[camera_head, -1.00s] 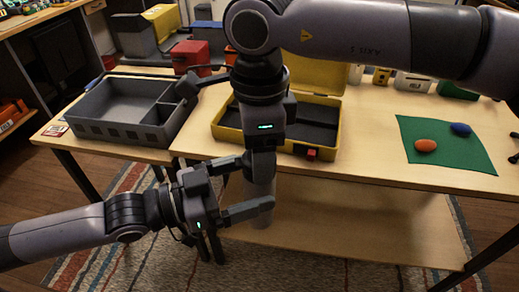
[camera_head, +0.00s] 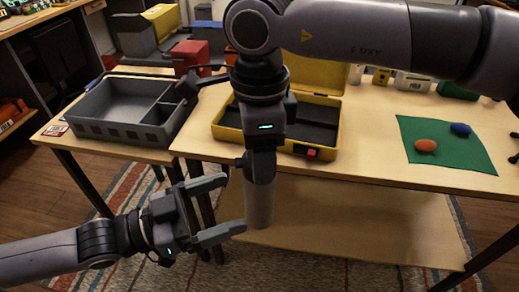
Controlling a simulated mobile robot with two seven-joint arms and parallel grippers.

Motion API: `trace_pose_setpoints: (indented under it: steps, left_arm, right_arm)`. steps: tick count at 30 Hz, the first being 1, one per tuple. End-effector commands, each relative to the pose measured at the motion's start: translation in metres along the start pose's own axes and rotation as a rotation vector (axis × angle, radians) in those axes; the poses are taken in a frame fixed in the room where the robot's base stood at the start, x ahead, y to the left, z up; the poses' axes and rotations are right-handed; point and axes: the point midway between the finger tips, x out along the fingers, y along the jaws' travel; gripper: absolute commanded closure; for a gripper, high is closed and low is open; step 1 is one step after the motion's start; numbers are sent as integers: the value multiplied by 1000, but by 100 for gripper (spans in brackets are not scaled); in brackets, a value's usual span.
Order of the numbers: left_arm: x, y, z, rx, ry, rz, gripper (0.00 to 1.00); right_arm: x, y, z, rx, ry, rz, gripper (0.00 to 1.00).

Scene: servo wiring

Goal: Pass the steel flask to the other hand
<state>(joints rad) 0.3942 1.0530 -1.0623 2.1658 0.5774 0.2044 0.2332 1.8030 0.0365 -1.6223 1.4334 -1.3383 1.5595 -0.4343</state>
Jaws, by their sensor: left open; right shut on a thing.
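The steel flask (camera_head: 259,204) is a grey cylinder hanging upright in front of the table's front edge. My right gripper (camera_head: 260,165) comes down from above and is shut on the flask's upper part, which its fingers partly hide. My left gripper (camera_head: 234,205) is below and to the left, open and empty. Its fingers point right toward the flask, with the tips just left of it. I cannot tell the exact gap in depth.
An open yellow case (camera_head: 226,130) and a grey divided bin (camera_head: 92,130) stand on the table behind. A green mat (camera_head: 455,156) holds an orange (camera_head: 426,146) and a blue lump (camera_head: 460,129). A lower shelf (camera_head: 350,225) is bare.

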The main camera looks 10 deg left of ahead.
Motion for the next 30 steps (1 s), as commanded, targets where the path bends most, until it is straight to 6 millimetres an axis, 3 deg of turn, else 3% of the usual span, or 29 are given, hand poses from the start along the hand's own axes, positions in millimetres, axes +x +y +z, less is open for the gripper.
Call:
trace_pose_setpoints:
  steps: [6,13,17,21,24,30]
  left_arm:
    - [26,8,36,-32,20,-128,8]
    - [19,-1,94,-98,-64,-359,8]
    - [-8,-6,141,-149,-191,-518,8]
    - [-54,-6,193,-204,-372,-677,8]
    - [-85,0,220,-236,-479,-753,8]
    - [-122,11,248,-274,-604,-831,8]
  right_arm:
    - [-1,0,0,0,-1,-1,89]
    - [-1,0,0,0,-1,-1,89]
    - [-1,0,0,0,-1,-1,89]
    - [-1,0,0,0,-1,-2,89]
    - [-1,0,0,0,-1,-1,89]
    - [-1,0,0,0,-1,-2,89]
